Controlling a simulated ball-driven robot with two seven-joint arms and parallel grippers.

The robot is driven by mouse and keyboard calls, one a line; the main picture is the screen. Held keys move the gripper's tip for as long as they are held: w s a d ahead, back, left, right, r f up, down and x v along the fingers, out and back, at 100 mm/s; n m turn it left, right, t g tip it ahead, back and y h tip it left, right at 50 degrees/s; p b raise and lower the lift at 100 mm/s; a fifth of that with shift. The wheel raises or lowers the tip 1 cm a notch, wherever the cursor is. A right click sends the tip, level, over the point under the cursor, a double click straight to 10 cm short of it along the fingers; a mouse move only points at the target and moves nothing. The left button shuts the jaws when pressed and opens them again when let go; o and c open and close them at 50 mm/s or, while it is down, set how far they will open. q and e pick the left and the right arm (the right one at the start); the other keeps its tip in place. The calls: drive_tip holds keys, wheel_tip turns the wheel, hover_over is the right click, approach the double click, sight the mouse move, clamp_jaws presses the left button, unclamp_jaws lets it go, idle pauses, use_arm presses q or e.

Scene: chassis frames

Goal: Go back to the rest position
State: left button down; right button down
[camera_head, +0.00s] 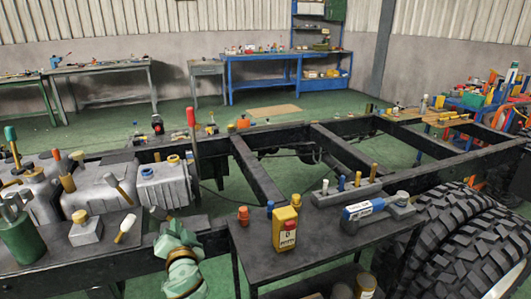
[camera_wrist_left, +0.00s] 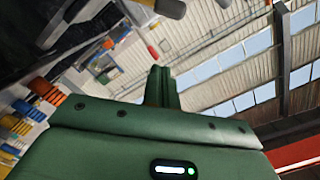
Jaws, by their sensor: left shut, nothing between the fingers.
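My left gripper (camera_head: 176,232) shows low in the head view, left of centre. Its pale green wrist has gold bands and rises from the bottom edge. It is beside the left edge of the dark near table and in front of the chassis rail. In the left wrist view its green body fills the bottom, and the fingers (camera_wrist_left: 160,86) stand together, shut and empty, against the wall and roof. My right gripper is not in view.
The dark table (camera_head: 270,262) bears a yellow bottle (camera_head: 286,226) and several small items. The chassis frame (camera_head: 257,170) runs behind. Grey engine parts (camera_head: 95,190) and a green tool cup (camera_head: 22,238) are left. Large tyres (camera_head: 455,235) stand right. Green floor is open beyond.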

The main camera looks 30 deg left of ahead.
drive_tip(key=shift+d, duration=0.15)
